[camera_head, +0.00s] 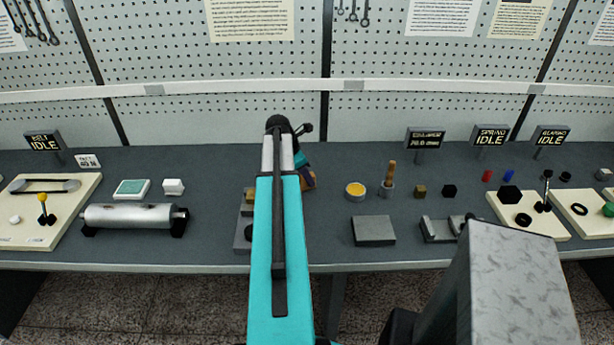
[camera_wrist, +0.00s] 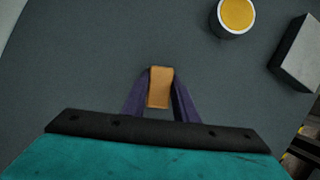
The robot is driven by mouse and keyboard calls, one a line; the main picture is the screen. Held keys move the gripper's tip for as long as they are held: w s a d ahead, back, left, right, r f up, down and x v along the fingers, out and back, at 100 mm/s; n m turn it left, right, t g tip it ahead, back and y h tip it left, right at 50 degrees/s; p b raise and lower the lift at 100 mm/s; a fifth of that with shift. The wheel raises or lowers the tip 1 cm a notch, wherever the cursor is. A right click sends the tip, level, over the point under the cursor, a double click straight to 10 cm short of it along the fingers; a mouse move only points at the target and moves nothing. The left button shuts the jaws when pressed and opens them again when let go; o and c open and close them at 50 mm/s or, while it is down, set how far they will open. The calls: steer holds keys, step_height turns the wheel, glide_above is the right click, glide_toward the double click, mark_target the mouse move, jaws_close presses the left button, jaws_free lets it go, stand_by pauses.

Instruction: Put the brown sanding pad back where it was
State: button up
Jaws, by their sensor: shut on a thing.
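The brown sanding pad (camera_wrist: 160,88) is held between the two purple fingers of my gripper (camera_wrist: 160,78) in the wrist view, and it shows as a small orange-brown block. In the head view my gripper (camera_head: 307,177) is mostly hidden behind my teal arm, over the middle of the bench. A bit of the brown pad (camera_head: 310,182) shows at the arm's right side. Whether the pad touches the bench top cannot be told.
A yellow-filled round tin (camera_head: 355,189) stands right of my gripper, with a grey block (camera_head: 374,231) in front. A pot with a wooden handle (camera_head: 388,183), a small brownish cube (camera_head: 420,191) and a black cube (camera_head: 449,191) stand further right. A metal cylinder (camera_head: 130,217) lies left.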

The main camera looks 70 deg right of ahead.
steer(key=shift+f, duration=0.1)
steer(key=o, duration=1)
steer(key=shift+o, duration=0.2)
steer(key=shift+r, duration=0.2)
steer(key=b+v, duration=0.2)
steer(key=v, duration=1)
steer(key=shift+b, duration=0.3)
